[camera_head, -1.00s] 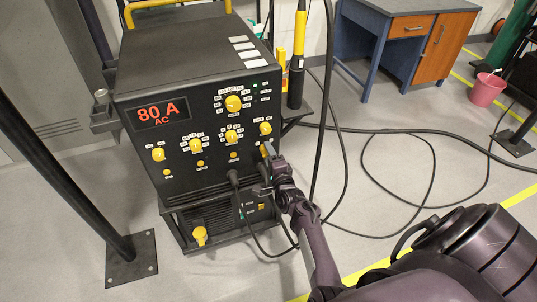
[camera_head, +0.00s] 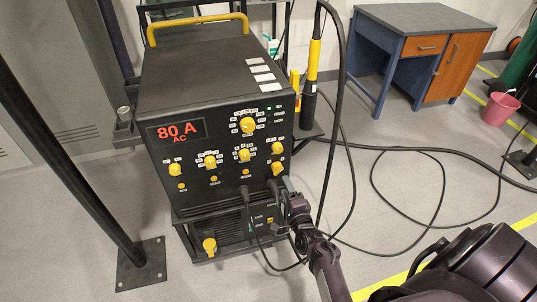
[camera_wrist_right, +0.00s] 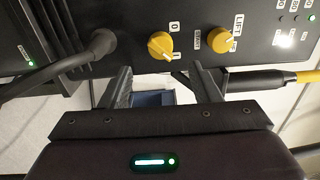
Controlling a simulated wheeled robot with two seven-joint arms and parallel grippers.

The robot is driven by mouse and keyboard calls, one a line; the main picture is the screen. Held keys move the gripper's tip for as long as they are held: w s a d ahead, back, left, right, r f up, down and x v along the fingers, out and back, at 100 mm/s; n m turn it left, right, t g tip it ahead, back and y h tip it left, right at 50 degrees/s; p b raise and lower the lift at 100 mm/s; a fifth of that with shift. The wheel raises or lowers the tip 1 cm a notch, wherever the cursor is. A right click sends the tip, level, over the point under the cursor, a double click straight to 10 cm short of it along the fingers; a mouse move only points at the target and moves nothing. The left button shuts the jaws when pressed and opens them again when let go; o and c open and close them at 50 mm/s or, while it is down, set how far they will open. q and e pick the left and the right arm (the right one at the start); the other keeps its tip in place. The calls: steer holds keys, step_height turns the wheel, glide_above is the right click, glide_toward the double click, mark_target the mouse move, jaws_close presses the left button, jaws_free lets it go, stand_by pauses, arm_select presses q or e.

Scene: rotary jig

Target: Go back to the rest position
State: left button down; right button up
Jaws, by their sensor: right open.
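The black welding machine (camera_head: 215,150) stands in the head view with "80 A AC" on its red display (camera_head: 177,132) and several yellow knobs on its front. My right gripper (camera_head: 284,186) is just in front of the panel's lower right, below the lower-right knob (camera_head: 277,168). In the right wrist view my right gripper (camera_wrist_right: 164,82) is open and empty, its two fingers apart. A yellow knob (camera_wrist_right: 160,45) lies beyond the gap and another yellow knob (camera_wrist_right: 220,40) beyond the right finger. My left gripper is not in view.
A cable plug (camera_wrist_right: 101,43) sits in the panel left of the fingers. A torch with a yellow handle (camera_head: 314,58) stands at the machine's right side. Black cables (camera_head: 385,150) loop over the floor. A black post (camera_head: 70,165) stands at left, a desk (camera_head: 415,45) at back right.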

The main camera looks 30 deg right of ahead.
steer(key=s+a+f+n+g+y+p, duration=0.1)
steer(key=s+a+f+n+g+y, duration=0.1)
steer(key=s+a+f+n, duration=0.35)
steer(key=s+a+f+n+g+y+p, duration=0.1)
steer(key=s+a+f+n+g, duration=0.15)
steer(key=f, duration=0.55)
steer(key=s+a+f+n+g+y, duration=0.2)
steer(key=s+a+f+n+g, duration=0.1)
steer(key=s+a+f, duration=0.25)
steer(key=s+f+n+g, duration=0.3)
steer(key=s+f+n, duration=0.1)
steer(key=s, duration=0.6)
steer(key=s+f+n+g+p, duration=0.1)
steer(key=s+f+n+g, duration=0.2)
steer(key=s, duration=0.7)
steer(key=s+f+n+g+p, duration=0.1)
steer(key=s+f+n+g, duration=0.2)
steer(key=s, duration=0.7)
step_height(320, 180, down, 2)
steer(key=shift+d+f+n+h, duration=0.1)
steer(key=shift+d+n+h, duration=0.25)
steer(key=shift+n, duration=0.75)
steer(key=shift+s, duration=0.1)
